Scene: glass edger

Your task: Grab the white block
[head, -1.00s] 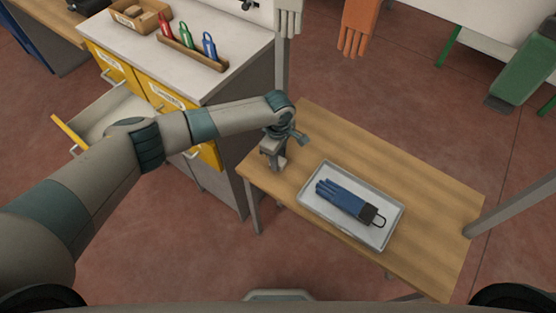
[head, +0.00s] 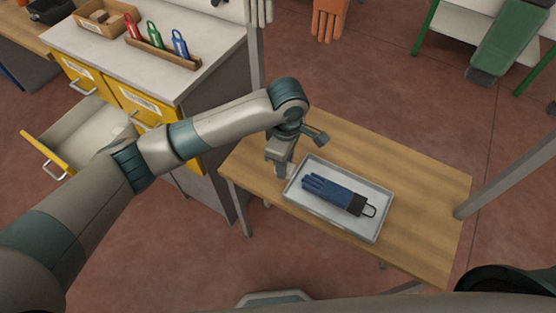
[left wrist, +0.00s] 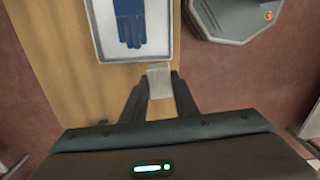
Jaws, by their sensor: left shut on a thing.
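The white block (left wrist: 159,82) shows in the left wrist view between the two dark fingers of my left gripper (left wrist: 160,92). The fingers are shut on it. In the head view my left gripper (head: 281,170) points down at the left end of the wooden table, just beside the grey tray. A small pale part of the block (head: 291,171) shows at the fingertips there. I cannot tell whether the block still touches the table. My right gripper is in neither view.
A grey tray (head: 368,233) holding a blue glove (head: 330,193) lies on the wooden table (head: 420,190), right of the gripper. A cabinet (head: 205,85) with an open drawer (head: 88,137) stands at the left. The table's right part is clear.

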